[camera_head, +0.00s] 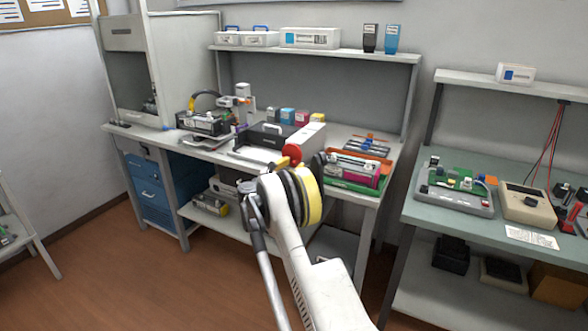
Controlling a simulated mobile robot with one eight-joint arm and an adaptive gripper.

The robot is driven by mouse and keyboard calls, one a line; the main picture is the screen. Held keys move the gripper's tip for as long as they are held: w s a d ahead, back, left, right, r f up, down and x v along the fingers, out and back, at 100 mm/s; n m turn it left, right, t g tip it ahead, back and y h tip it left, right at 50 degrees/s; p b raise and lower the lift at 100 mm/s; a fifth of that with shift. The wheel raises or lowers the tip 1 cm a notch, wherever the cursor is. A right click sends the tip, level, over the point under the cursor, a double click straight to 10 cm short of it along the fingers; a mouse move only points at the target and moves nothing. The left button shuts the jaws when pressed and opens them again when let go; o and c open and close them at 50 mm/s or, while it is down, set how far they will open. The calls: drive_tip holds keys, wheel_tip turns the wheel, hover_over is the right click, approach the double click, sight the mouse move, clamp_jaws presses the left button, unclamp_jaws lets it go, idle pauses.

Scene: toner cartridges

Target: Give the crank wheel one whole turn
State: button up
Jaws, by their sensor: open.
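A red round disc (292,153), which looks like the crank wheel, is at the front right of a white and dark machine (303,138) on the middle bench. A small yellow piece (279,164) shows at its lower left; I cannot tell whether it is the wheel's handle. My white arm reaches up from the bottom, its yellow-ringed wrist just below the disc in the picture. My gripper (318,165) is mostly hidden behind the wrist; only a dark part shows, right of the disc. It is open. I cannot tell whether it touches the wheel.
A green tray (349,185) with a magenta cartridge (355,169) lies close right of my wrist. Several coloured boxes stand behind the machine, and another device (203,123) is to its left. A shelf (350,55) runs above. A second bench (440,218) stands at right.

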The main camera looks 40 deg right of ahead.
drive_tip(key=shift+w+d, duration=0.1)
drive_tip(key=shift+d, duration=0.2)
clamp_jaws()
